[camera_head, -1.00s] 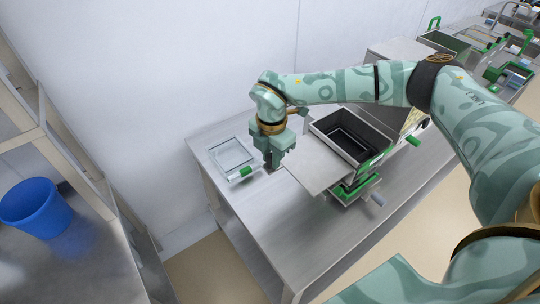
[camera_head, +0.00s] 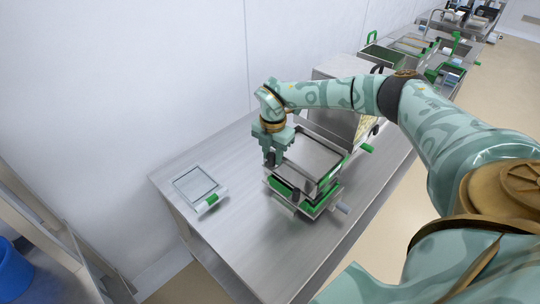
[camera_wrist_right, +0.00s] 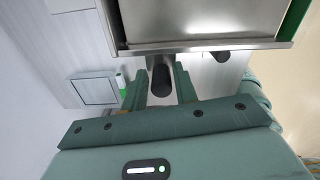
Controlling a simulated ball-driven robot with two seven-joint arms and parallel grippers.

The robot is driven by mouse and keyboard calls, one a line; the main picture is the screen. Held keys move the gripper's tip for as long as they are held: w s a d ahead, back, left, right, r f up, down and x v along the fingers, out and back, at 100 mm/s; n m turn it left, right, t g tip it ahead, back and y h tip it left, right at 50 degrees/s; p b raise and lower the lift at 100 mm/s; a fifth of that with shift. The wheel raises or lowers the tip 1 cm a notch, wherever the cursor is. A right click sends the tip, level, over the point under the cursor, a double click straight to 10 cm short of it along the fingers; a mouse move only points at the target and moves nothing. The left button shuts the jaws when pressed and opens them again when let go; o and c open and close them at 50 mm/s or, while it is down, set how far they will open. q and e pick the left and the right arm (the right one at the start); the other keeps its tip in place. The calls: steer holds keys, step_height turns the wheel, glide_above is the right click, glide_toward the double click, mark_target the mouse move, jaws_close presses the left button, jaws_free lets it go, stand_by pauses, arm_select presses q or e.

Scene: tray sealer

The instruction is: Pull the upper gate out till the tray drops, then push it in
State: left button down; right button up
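The metal dispenser (camera_head: 337,180) with green parts stands on the steel table. A flat grey surface (camera_head: 312,156) shows inside its frame in the head view, and no tray can be made out there. My right gripper (camera_head: 271,160) is at its left side. In the right wrist view, my right gripper's fingers (camera_wrist_right: 161,85) close around a black handle (camera_wrist_right: 161,78) at the upper gate's metal edge (camera_wrist_right: 205,46). A second dark handle (camera_head: 296,195) sits lower on the near side; the wrist view shows a dark handle to the right. My left gripper is out of view.
A shallow framed glass panel (camera_head: 196,186) with a green-and-white handle lies left on the table (camera_head: 235,240). A large metal housing stands behind the dispenser. The table's front left is clear. A blue bucket (camera_head: 14,270) is at the far left.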

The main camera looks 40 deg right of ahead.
steer(key=shift+o, duration=0.9)
steer(key=shift+d, duration=0.1)
step_height(320, 180, up, 16)
steer(key=p, duration=0.3)
steer(key=shift+r, duration=0.15)
